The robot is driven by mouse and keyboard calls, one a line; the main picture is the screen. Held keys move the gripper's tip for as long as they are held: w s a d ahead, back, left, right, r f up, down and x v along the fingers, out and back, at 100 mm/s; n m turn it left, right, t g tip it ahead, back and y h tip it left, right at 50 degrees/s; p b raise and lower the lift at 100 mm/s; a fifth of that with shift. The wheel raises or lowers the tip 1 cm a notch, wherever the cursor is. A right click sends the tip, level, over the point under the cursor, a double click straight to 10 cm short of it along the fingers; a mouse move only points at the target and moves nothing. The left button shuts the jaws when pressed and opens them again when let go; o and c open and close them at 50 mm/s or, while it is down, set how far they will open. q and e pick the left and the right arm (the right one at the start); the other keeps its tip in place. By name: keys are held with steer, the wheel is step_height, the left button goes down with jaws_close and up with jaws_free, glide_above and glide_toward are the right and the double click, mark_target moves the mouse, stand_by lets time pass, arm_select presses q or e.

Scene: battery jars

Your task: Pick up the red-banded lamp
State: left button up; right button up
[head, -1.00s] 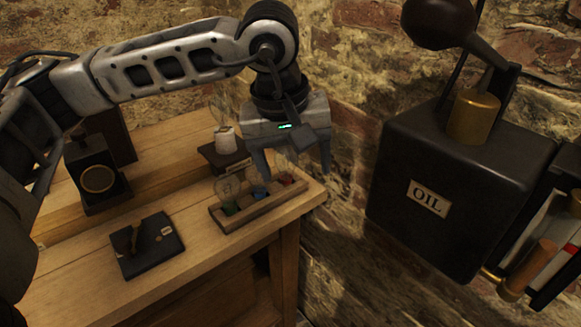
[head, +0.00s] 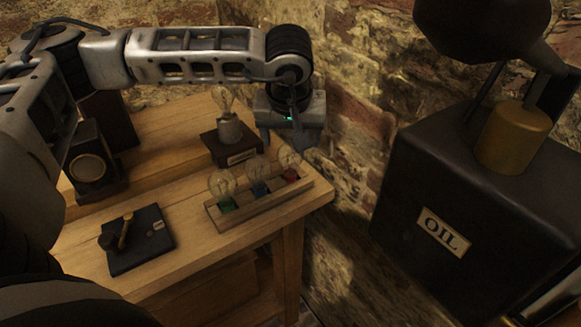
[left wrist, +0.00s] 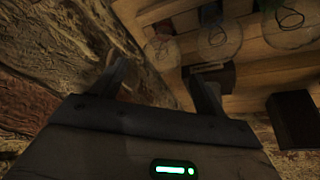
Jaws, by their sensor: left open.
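The red-banded lamp (head: 291,174) stands at the right end of a wooden rack (head: 237,219) on the bench, with its clear glass bulb up. A blue-banded lamp (head: 259,188) and a green-banded lamp (head: 226,205) stand to its left in the same rack. My left gripper (head: 282,142) is open and empty, just above and behind the red-banded lamp in the head view. In the left wrist view its two fingers (left wrist: 158,88) are apart with nothing between them. My right gripper is out of view.
A lamp in a dark socket block (head: 231,146) stands behind the rack, close to my left gripper. A black switch plate (head: 140,247) lies left of the rack. A brick wall rises behind the bench. A black oil can (head: 470,210) is at the right.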

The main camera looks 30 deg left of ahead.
mark_target(291, 147)
arm_select(q)
steer(key=x, duration=0.5)
steer(key=shift+a, duration=0.1)
steer(key=c, duration=1.2)
steer(key=shift+o, duration=0.2)
steer(key=shift+r, duration=0.1)
